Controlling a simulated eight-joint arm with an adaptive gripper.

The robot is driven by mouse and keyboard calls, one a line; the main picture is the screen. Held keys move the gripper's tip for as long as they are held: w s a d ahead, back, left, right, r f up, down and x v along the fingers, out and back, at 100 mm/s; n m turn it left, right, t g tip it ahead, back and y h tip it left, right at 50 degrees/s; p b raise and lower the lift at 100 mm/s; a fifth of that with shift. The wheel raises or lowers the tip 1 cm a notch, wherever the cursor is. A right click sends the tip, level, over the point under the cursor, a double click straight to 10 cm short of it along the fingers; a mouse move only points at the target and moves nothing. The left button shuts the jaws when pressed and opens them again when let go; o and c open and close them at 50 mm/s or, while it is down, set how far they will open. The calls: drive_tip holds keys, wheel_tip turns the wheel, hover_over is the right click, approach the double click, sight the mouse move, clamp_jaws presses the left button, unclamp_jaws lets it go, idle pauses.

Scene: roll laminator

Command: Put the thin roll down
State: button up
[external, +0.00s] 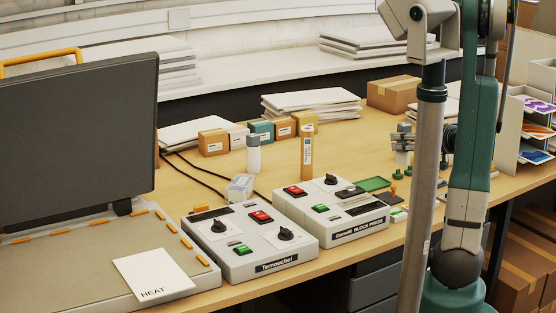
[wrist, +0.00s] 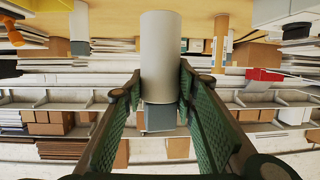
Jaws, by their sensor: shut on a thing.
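In the wrist view my gripper (wrist: 158,95) is shut on a plain pale grey roll (wrist: 161,50). The roll stands lengthwise between the two green-padded fingers, and its far end reaches toward the tabletop, which shows at the top of this upside-down view. A gap below the roll cannot be judged. The external view does not clearly show my gripper or the held roll; only my arm shows at the right.
Control boxes (external: 250,240) (external: 331,205) stand at the table's front. A dark panel (external: 75,140) rises at left. Paper stacks (external: 312,104) lie at the back.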

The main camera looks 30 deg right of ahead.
drive_tip(key=w+a+r+n+y+p, duration=0.1)
drive_tip(key=w+a+n+y, duration=0.25)
drive_tip(key=w+a, duration=0.7)
drive_tip(key=w+a+r+n+g+y+p, duration=0.1)
drive_tip(key=w+a+n+g+y, duration=0.15)
drive_tip(key=a, duration=1.05)
drive_tip(key=w+a+r+n+g+y+p, duration=0.1)
drive_tip(key=w+a+n+g+y, duration=0.15)
drive_tip(key=a, duration=0.95)
drive_tip(key=w+a+r+n+g+y+p, duration=0.1)
drive_tip(key=w+a+n+g+y, duration=0.15)
drive_tip(key=a, duration=1.05)
drive_tip(key=s+a+n+g+p, duration=0.1)
drive_tip(key=s+a, duration=0.4)
drive_tip(key=a, duration=1.4)
drive_tip(key=s+a+r+n+g+y+p, duration=0.1)
drive_tip(key=s+a+n+g, duration=0.3)
drive_tip(key=a, duration=1.6)
drive_tip(key=s+a+r+n+g+y, duration=0.1)
drive_tip(key=s+a+n+g, duration=0.2)
drive_tip(key=a, duration=1.7)
drive_tip(key=s+g, duration=0.2)
drive_tip(key=s, duration=0.3)
drive_tip(key=shift+p, duration=0.4)
wheel_tip(320, 180, down, 6)
drive_tip(key=shift+f+b, duration=0.15)
drive_tip(key=shift+b, duration=0.2)
drive_tip(key=shift+f, duration=0.1)
drive_tip(key=shift+f, duration=1.75)
